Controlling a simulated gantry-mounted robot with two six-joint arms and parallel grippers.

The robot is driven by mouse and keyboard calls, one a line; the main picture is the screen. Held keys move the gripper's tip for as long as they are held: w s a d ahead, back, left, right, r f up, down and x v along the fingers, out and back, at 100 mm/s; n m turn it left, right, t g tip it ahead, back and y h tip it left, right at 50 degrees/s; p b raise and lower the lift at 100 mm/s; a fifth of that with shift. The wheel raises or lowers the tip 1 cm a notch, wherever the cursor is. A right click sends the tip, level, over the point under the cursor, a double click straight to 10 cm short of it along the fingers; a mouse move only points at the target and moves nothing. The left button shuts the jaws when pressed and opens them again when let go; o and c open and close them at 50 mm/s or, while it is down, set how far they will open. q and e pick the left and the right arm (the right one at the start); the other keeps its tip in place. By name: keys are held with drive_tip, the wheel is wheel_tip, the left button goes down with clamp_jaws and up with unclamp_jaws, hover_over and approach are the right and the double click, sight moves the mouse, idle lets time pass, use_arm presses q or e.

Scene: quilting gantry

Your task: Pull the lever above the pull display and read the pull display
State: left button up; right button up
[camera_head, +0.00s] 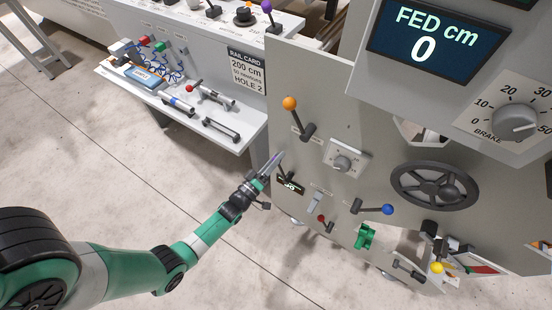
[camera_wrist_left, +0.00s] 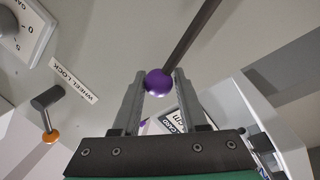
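The lever with a purple ball knob (camera_wrist_left: 158,83) is on the grey panel; its dark rod shows in the left wrist view (camera_wrist_left: 192,42). My left gripper (camera_head: 274,162) is at this knob in the head view. In the left wrist view its two fingers (camera_wrist_left: 160,85) stand on either side of the ball, which fills the gap between the tips, so it looks shut on the knob. The small dark pull display (camera_head: 291,185) is just below the gripper. Its pale digits are partly covered and too small to read surely. My right gripper is not in view.
Close by on the panel are an orange-knobbed lever (camera_head: 290,103), a dial (camera_head: 342,162), a blue-knobbed lever (camera_head: 387,209) and a handwheel (camera_head: 434,185). The large screen (camera_head: 424,42) reads FED cm 0. A white bench (camera_head: 185,95) stands left; open floor lies below it.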

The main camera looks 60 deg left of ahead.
use_arm(q)
drive_tip(key=o, duration=0.4)
drive_tip(key=shift+c, duration=0.2)
drive_tip(key=shift+s, duration=0.1)
drive_tip(key=shift+s+d, duration=0.1)
drive_tip(key=shift+s, duration=0.15)
drive_tip(key=p+v, duration=0.2)
drive_tip(key=v, duration=0.9)
drive_tip(key=shift+p, duration=0.4)
drive_tip(key=shift+w+d, duration=0.1)
